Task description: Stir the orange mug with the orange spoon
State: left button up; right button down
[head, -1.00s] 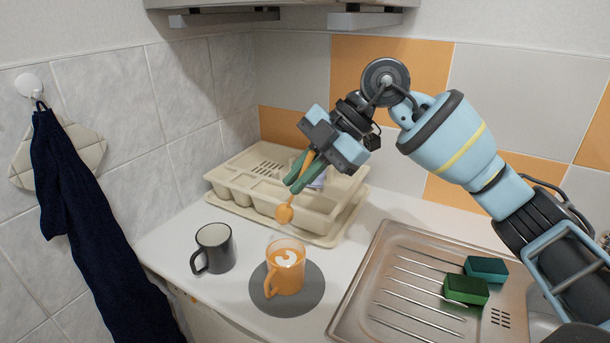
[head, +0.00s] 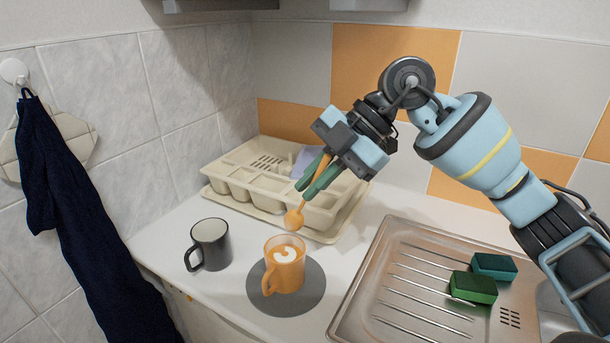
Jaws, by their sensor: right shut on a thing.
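The orange mug (head: 285,277) stands upright on a round grey mat (head: 313,297) on the white counter. Its handle points to the lower left, and a drink with a pale foam pattern shows inside. My right gripper (head: 315,178) is shut on the orange spoon (head: 294,220). The spoon's bowl hangs downward, just above and behind the mug's rim, and is apart from the mug. My left gripper is not in view.
A dark grey mug (head: 210,243) stands left of the orange mug. A beige dish rack (head: 240,205) is behind. The steel sink drainer (head: 420,290) with two green sponges (head: 473,287) lies at the right. A dark towel (head: 80,220) hangs at the left.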

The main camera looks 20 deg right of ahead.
pick_arm(q)
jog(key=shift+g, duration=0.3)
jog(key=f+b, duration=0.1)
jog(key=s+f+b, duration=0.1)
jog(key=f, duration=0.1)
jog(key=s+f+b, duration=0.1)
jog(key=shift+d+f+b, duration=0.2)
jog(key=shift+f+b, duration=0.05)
jog(key=shift+b, duration=0.15)
pick_arm(e)
notch_tip(320, 180, down, 12)
jog(key=w+a, duration=0.1)
jog(key=shift+w, duration=0.2)
jog(key=shift+r, duration=0.1)
dwell(0.6)
